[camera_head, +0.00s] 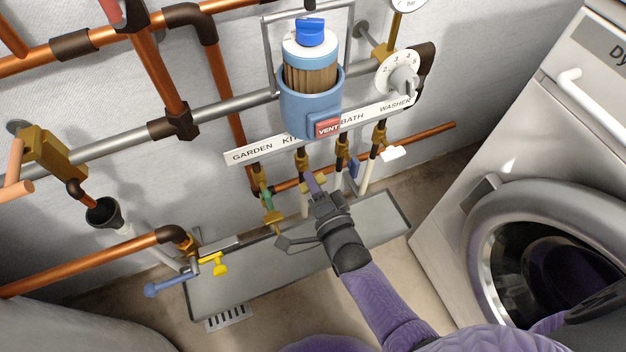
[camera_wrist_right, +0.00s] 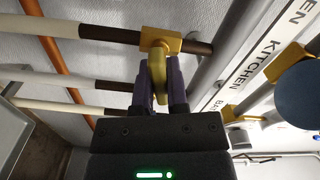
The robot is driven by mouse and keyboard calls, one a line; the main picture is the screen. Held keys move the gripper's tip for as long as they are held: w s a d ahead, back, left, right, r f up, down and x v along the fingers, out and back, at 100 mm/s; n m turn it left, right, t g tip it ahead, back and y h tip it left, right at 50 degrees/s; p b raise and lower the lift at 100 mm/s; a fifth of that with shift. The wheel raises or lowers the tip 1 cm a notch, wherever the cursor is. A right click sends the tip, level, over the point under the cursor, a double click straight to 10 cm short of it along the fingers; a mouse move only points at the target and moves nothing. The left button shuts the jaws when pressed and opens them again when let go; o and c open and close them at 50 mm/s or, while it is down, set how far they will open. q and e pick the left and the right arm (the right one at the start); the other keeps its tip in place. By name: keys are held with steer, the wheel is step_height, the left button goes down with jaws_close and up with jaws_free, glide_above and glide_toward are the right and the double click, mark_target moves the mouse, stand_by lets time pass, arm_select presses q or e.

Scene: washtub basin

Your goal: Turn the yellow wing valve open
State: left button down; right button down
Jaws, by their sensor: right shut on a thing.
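My right gripper (camera_head: 316,186) reaches to the row of valves under the label strip. In the right wrist view, its purple fingers (camera_wrist_right: 158,88) are shut on a yellow wing handle (camera_wrist_right: 157,72). The handle projects from a brass valve body (camera_wrist_right: 160,40) on a pale and dark pipe. In the head view the fingers hide most of this handle. A separate bright yellow wing-shaped handle (camera_head: 215,263) sits lower left, by the end of a copper pipe, apart from my gripper. My left gripper is not in view.
The label strip (camera_head: 245,155) and a blue filter housing (camera_head: 296,98) are above my gripper. A green handle (camera_head: 267,200) and a blue handle (camera_head: 354,168) flank it. A grey trough (camera_head: 235,287) lies below. A washing machine (camera_head: 455,190) stands at right.

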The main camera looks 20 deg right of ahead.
steer(key=n, duration=0.3)
steer(key=shift+n, duration=0.4)
steer(key=shift+n+p, duration=0.3)
steer(key=shift+n, duration=0.6)
steer(key=n, duration=0.6)
steer(key=shift+n, duration=0.9)
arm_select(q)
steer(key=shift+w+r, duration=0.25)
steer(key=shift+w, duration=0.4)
arm_select(e)
steer(key=shift+n, duration=0.6)
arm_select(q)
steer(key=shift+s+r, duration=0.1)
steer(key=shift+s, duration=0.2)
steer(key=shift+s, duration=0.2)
arm_select(e)
steer(key=c, duration=0.6)
jaws_free()
steer(key=shift+c, duration=0.2)
